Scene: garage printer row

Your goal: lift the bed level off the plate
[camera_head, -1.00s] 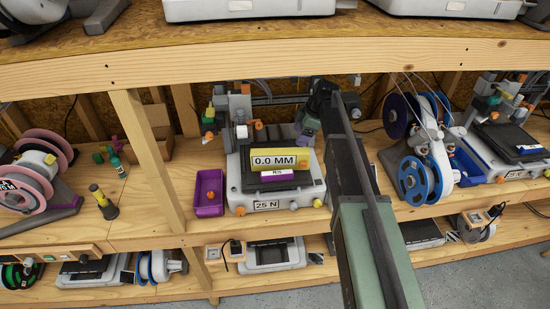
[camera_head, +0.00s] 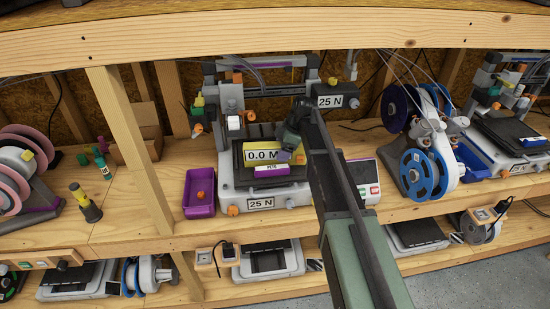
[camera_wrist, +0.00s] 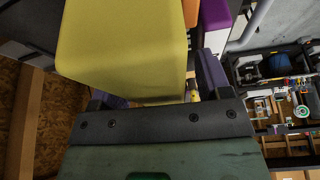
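The bed level is a long yellow block (camera_head: 262,158) with a 0.0 MM readout, its last characters now covered by my gripper. It lies on the dark plate (camera_head: 295,176) of the middle printer, behind a small purple-and-white label. My gripper (camera_head: 285,153) is at the block's right end, in front of part of it. In the wrist view the yellow block (camera_wrist: 122,45) fills the upper left, close to the camera and overlapping the left finger. The fingers stand apart, with a narrow gap beside the right one. Contact with the block cannot be made out.
A purple bin (camera_head: 199,207) with an orange piece stands left of the printer. A blue filament spool (camera_head: 419,176) stands to the right. The printer's frame rises behind the plate, and a thick wooden shelf beam (camera_head: 250,47) crosses above. A wooden post (camera_head: 133,150) stands left.

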